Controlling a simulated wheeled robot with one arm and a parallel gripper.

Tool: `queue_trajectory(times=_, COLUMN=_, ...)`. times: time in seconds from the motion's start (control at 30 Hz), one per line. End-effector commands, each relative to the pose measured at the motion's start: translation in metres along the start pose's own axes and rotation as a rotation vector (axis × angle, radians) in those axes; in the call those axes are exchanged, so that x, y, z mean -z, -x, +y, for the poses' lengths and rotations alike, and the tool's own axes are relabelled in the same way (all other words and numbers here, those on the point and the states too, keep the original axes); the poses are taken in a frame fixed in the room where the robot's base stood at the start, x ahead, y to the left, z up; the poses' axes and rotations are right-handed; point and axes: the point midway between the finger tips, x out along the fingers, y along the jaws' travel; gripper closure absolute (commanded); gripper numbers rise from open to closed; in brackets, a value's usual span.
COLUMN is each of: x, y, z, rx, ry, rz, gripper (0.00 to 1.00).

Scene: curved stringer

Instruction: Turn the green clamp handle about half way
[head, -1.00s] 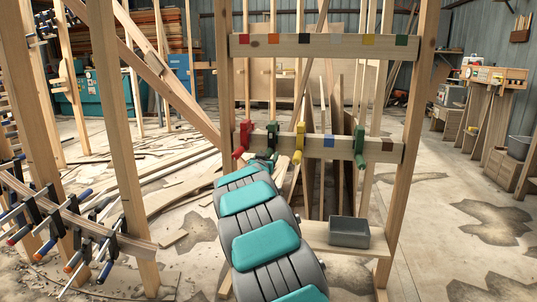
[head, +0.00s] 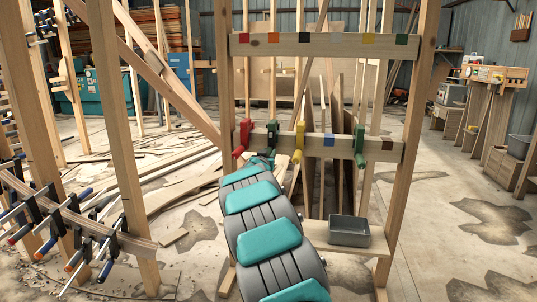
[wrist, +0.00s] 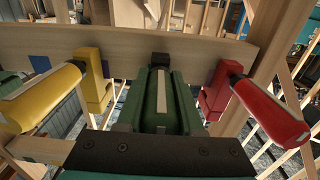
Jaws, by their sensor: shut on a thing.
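A dark green, nearly black clamp (head: 271,130) sits on the lower wooden rail between a red clamp (head: 245,130) and a yellow clamp (head: 299,140). My gripper (head: 264,158) is at this dark clamp. In the wrist view its dark green handle with a pale strip (wrist: 160,95) lies between my fingers, which are shut on it. The clamp's dark body (wrist: 160,58) shows against the rail. A brighter green clamp (head: 360,142) is farther right on the same rail, apart from my gripper. My arm hides part of the held handle in the head view.
The yellow handle (wrist: 40,97) and the red handle (wrist: 270,110) stick out close on either side of my gripper. An upper rail (head: 330,46) bears coloured squares. A grey bin (head: 349,231) stands on the low shelf. Wooden posts flank the rails.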

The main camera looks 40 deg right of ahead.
Motion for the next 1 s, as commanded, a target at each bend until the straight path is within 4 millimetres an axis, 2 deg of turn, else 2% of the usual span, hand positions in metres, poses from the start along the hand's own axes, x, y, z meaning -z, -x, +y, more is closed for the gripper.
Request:
queue_trajectory(times=0.03, x=-0.0001, y=0.0000, z=0.0000, rx=0.000, ry=0.000, rz=0.000, gripper=0.88)
queue_trajectory(times=0.13, x=-0.0001, y=0.0000, z=0.0000, rx=0.000, ry=0.000, rz=0.000, gripper=0.99)
queue_trajectory(times=0.17, x=-0.0001, y=0.0000, z=0.0000, rx=0.000, ry=0.000, rz=0.000, gripper=1.00)
queue_trajectory(times=0.67, x=-0.0014, y=0.0002, z=-0.0004, rx=0.000, ry=-0.056, rz=-0.001, gripper=1.00)
queue_trajectory(times=1.0, x=-0.0034, y=0.0007, z=-0.0027, rx=0.003, ry=-0.302, rz=-0.002, gripper=1.00)
